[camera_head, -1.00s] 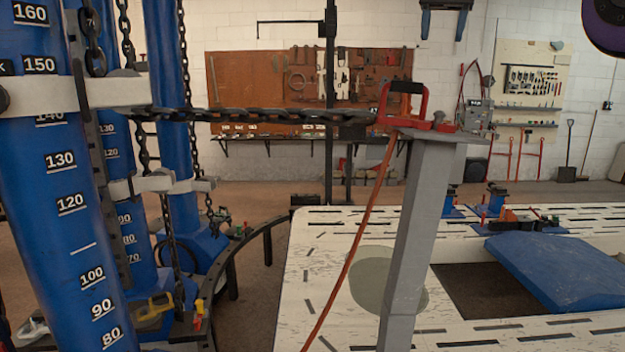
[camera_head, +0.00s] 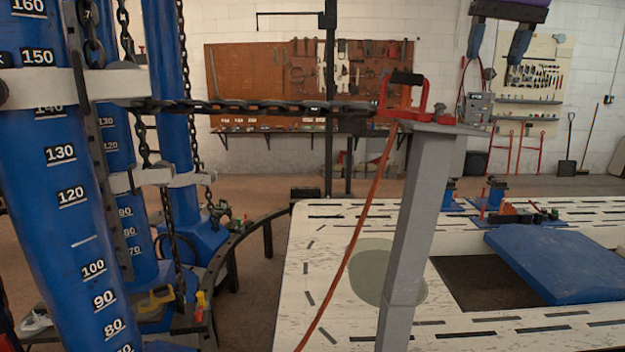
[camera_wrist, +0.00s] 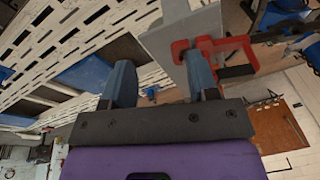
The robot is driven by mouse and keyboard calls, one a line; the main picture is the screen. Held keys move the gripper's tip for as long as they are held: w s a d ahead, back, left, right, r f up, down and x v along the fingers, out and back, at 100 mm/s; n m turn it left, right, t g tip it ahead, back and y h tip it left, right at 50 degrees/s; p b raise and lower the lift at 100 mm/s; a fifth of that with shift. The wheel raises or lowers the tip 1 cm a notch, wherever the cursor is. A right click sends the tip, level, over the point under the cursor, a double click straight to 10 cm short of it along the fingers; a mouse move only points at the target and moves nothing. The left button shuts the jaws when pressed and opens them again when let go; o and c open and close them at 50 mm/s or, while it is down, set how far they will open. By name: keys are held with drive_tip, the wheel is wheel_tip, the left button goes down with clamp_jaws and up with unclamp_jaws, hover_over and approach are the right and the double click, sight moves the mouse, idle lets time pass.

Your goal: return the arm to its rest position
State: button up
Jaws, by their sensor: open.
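My gripper (camera_head: 496,40) hangs at the top right of the head view, with two blue fingers pointing down, apart from each other. In the wrist view my gripper (camera_wrist: 160,80) shows the same open fingers with nothing between them. It is above and to the right of the grey post (camera_head: 415,220), which carries a red clamp (camera_head: 405,105) with a black handle on its top plate. In the wrist view the red clamp (camera_wrist: 215,50) and the grey plate (camera_wrist: 175,40) lie just beyond the fingers; whether they touch cannot be told.
A dark chain (camera_head: 250,106) runs level from the blue columns (camera_head: 65,170) to the post top. A red hose (camera_head: 350,245) hangs from it. The white slotted bench (camera_head: 330,225) has a dark opening and a blue ramp (camera_head: 560,262). Tool boards stand on the back wall.

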drive_tip(key=s+d+f+n+t, duration=0.2)
drive_tip(key=s+f+n+t, duration=0.1)
drive_tip(key=s+f, duration=1.8)
wheel_tip(320, 180, down, 3)
drive_tip(key=shift+d+r+h, duration=0.2)
drive_tip(key=shift+d+h, duration=0.15)
drive_tip(key=shift+h, duration=0.05)
drive_tip(key=shift+c, duration=1.1)
drive_tip(key=shift+a, duration=0.15)
